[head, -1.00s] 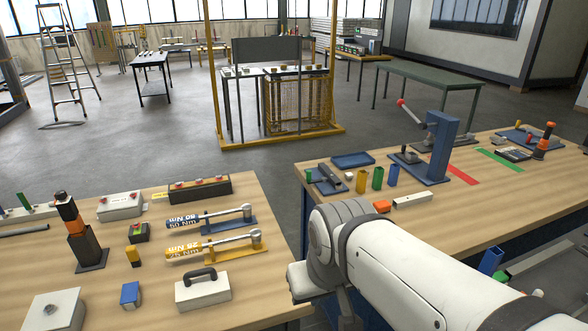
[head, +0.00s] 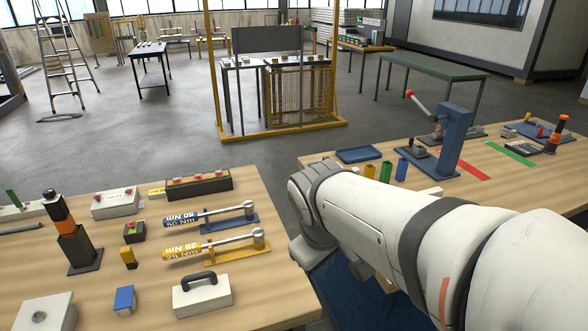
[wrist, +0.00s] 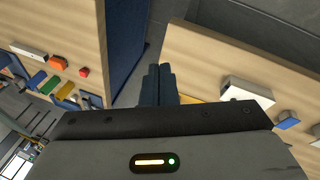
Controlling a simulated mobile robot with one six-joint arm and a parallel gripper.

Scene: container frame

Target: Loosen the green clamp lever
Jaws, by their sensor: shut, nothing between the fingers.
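In the head view, a thin green upright piece (head: 13,198) stands at the far left of the left bench, on a light base (head: 22,211). It looks like a lever, but I cannot tell for sure that it is the clamp lever. My gripper (wrist: 159,72) is shut and empty in the wrist view, over the dark gap between the two benches. It is well apart from the green piece. In the head view my arm hides the fingertips and the near left part of the right bench.
The left bench (head: 140,290) holds two torque wrenches (head: 215,217), a dark-and-orange post (head: 68,235) and a handled white block (head: 202,294). The right bench (head: 500,185) carries a blue stand with a red-tipped lever (head: 452,138) and coloured sleeves (head: 386,171).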

